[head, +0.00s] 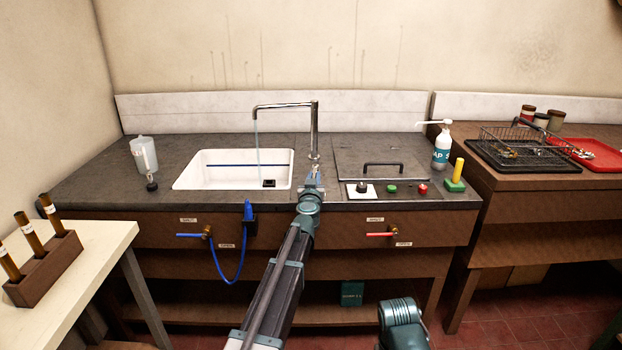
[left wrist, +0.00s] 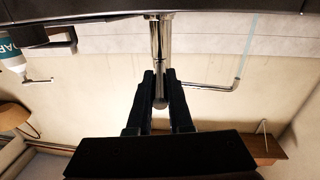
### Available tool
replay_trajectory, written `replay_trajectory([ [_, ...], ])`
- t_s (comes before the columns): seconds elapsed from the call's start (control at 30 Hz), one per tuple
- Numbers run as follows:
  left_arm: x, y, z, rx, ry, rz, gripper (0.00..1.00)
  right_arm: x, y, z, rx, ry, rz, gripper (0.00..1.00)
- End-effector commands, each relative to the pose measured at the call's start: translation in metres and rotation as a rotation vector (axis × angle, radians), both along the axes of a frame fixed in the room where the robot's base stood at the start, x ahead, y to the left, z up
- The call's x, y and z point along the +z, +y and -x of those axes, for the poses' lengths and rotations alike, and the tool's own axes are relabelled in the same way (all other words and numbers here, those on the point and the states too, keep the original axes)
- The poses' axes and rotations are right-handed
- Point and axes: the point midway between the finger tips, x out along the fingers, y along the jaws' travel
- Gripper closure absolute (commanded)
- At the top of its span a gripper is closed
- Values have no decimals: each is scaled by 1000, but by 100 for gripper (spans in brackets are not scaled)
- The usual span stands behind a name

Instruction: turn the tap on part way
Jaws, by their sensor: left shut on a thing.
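The chrome tap (head: 315,130) stands at the back right of the white sink (head: 183,180), its spout reaching left over the basin. A thin pale stream of water (head: 257,142) falls from the spout; it also shows in the left wrist view (left wrist: 246,42). My left gripper (head: 314,178) is at the foot of the tap. In the left wrist view my left gripper (left wrist: 160,82) is shut on the tap's chrome handle (left wrist: 160,102), whose rounded end shows between the fingers. The gripper partly hides the handle in the head view. My right gripper is out of view.
A clear jug (head: 143,153) stands left of the sink. A lid with a black handle (head: 383,165), a green button (head: 392,188), a red button (head: 423,189) and a soap bottle (head: 441,150) are to the right. A blue hose (head: 228,282) hangs at the bench front.

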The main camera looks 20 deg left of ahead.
Motion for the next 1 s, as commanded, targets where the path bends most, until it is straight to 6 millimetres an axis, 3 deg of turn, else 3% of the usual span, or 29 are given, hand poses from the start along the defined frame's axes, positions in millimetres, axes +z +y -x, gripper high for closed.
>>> replay_trajectory([
  [0.33, 0, -17, -8, 222, 0, -1, 100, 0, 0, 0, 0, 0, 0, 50],
  [0.77, 0, -17, -6, 253, 0, -1, 100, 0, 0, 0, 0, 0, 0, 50],
  [0.8, 0, -17, -6, 252, 0, -1, 74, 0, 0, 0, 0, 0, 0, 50],
  [0.93, 0, -17, -6, 252, 0, -1, 52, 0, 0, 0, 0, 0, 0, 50],
  [1.0, 0, -17, -6, 252, 0, -1, 52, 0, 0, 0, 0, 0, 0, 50],
])
